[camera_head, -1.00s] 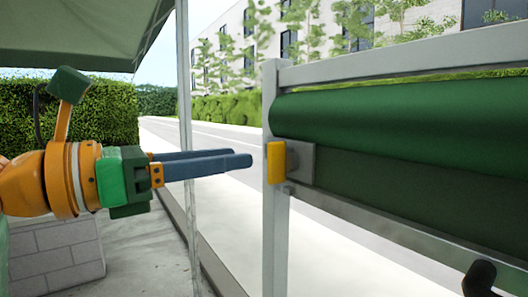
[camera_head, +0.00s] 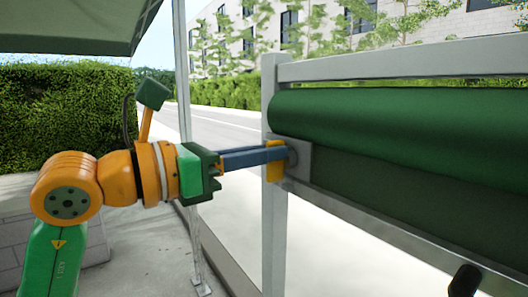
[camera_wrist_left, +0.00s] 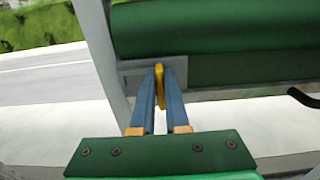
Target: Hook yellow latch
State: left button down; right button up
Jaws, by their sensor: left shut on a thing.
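The yellow latch (camera_head: 275,174) sits at the grey plate (camera_head: 300,160) on the light grey post of the green-sided frame. My left gripper (camera_head: 284,154) reaches in from the left, its blue fingers level at the latch and covering its middle. In the left wrist view the yellow latch (camera_wrist_left: 161,86) shows between the two fingers (camera_wrist_left: 159,72), which close in on it near their tips. The left gripper is shut on the latch. My right gripper is not in view.
The grey post (camera_head: 275,240) and top rail (camera_head: 400,66) frame a green roll (camera_head: 400,115). A black handle-like part (camera_head: 465,281) shows at the bottom right. A thin pole (camera_head: 184,110) stands behind my left arm. A road and hedge lie beyond.

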pick_arm(q)
jog(key=shift+n, duration=0.3)
jog(key=shift+w+a+f+n+b, duration=0.2)
jog(key=shift+n+b, duration=0.85)
jog(key=shift+n, duration=1.8)
jog(key=shift+w+a+f+n+b, duration=0.2)
jog(key=shift+n+b, duration=0.9)
jog(key=shift+n, duration=1.8)
jog(key=shift+w+a+f+n+b, duration=0.2)
jog(key=shift+n+b, duration=0.85)
jog(key=shift+n, duration=1.8)
jog(key=shift+d+f, duration=0.1)
jog(key=shift+d, duration=0.05)
jog(key=c, duration=0.9)
grip_release()
jog(key=shift+f, duration=0.1)
